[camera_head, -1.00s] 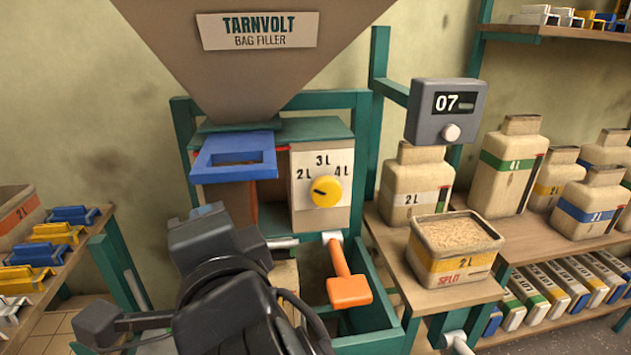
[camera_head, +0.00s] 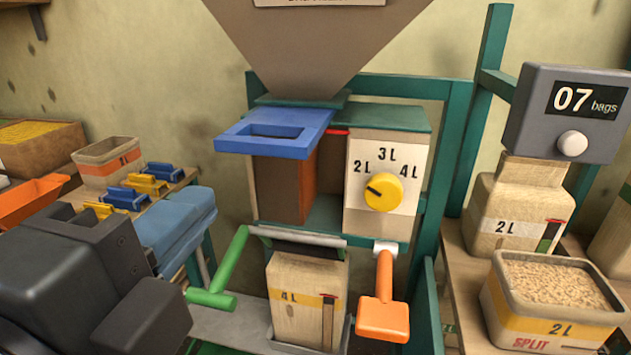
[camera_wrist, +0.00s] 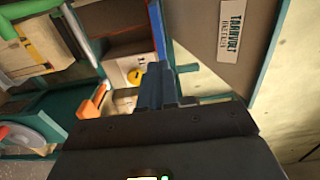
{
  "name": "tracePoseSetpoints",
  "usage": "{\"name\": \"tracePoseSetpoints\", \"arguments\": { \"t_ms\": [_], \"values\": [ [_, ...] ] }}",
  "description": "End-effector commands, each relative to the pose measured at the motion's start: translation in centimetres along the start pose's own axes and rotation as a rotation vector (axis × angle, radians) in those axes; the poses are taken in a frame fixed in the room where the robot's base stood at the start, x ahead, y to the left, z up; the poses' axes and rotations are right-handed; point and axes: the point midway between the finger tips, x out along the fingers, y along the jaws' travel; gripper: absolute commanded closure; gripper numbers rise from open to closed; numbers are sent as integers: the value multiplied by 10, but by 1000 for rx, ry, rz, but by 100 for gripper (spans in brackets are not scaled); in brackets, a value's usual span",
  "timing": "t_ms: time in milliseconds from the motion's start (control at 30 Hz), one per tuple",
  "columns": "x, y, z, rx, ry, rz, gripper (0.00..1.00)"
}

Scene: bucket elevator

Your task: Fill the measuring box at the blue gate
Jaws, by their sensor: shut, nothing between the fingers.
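The blue gate (camera_head: 318,122) is a flat blue frame with a slot, jutting out under the hopper; its edge shows in the wrist view (camera_wrist: 157,28). Below it is a box-like bay with an orange panel (camera_head: 300,190), which may be the measuring box; its inside is mostly hidden. The yellow dial (camera_head: 383,192) has its mark towards 2L. A 4L bag (camera_head: 306,300) stands below, between the green handle (camera_head: 222,275) and the orange handle (camera_head: 383,305). My gripper (camera_head: 200,205) is shut and empty, left of the machine and apart from the gate.
A shelf at left holds small blue and yellow pieces (camera_head: 130,193) and an open container (camera_head: 108,160). At right stand the grey counter reading 07 bags (camera_head: 567,112), a 2L bag (camera_head: 515,215) and an open grain-filled container marked SPLIT (camera_head: 550,300). Green posts frame the machine.

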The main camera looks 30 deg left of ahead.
Motion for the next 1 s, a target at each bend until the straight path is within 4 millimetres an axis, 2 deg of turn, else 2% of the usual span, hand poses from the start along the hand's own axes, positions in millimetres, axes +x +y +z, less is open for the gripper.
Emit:
{"name": "tracePoseSetpoints", "arguments": {
  "t_ms": [100,300,500,700,1000],
  "values": [
    [25,-2,-1,-2,4,1,100],
    [64,-2,-1,-1,3,1,100],
    [91,-1,-1,-2,1,1,100],
    [102,0,0,-1,0,1,100],
    [103,0,0,-1,-1,0,100]
  ]
}}
